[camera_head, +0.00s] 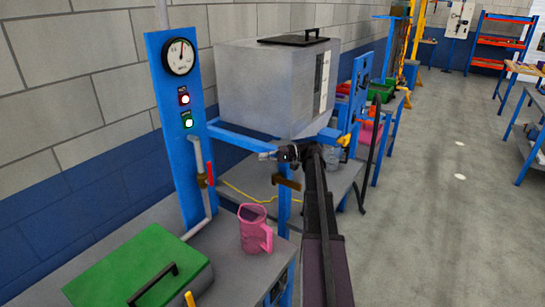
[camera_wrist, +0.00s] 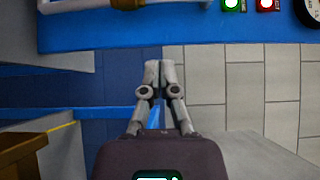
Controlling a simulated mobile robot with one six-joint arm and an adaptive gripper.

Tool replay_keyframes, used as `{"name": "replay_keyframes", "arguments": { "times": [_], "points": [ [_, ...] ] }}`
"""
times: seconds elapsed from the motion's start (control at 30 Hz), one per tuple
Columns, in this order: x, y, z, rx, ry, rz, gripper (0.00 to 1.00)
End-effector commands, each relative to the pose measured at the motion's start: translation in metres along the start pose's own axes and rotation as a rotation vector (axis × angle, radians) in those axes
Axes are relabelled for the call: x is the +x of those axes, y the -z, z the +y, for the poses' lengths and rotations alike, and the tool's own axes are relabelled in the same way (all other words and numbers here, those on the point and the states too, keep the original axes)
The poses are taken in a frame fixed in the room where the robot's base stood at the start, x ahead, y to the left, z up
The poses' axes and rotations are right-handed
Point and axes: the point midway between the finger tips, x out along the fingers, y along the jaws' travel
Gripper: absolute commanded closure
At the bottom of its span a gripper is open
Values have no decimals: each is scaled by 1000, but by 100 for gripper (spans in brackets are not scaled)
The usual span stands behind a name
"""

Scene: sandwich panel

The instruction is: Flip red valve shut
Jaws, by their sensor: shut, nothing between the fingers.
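The red valve handle (camera_head: 210,174) stands upright beside a brass valve body (camera_head: 202,181) on a pale vertical pipe, roughly in line with it. The pipe is mounted on a blue panel (camera_head: 171,130). In the wrist view the brass body (camera_wrist: 127,3) is cut off at the top edge, and the red handle does not show. My gripper (camera_head: 265,156) is shut and empty, to the right of the handle and slightly higher in the head view, apart from it. In the wrist view its fingertips (camera_wrist: 160,66) are together.
The panel carries a gauge (camera_head: 179,56), a red light (camera_head: 184,97) and a green light (camera_head: 188,120). A pink jug (camera_head: 253,230) and a green case (camera_head: 140,268) stand on the bench below. A large grey box (camera_head: 262,85) is behind my gripper.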

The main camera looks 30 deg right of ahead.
Motion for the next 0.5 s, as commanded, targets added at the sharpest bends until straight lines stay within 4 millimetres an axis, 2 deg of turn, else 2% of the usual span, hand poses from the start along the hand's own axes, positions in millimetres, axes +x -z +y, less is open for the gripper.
{"name": "replay_keyframes", "arguments": {
  "times": [0.5],
  "points": [
    [81,-1,0,0,0,-1,100]
  ]
}}
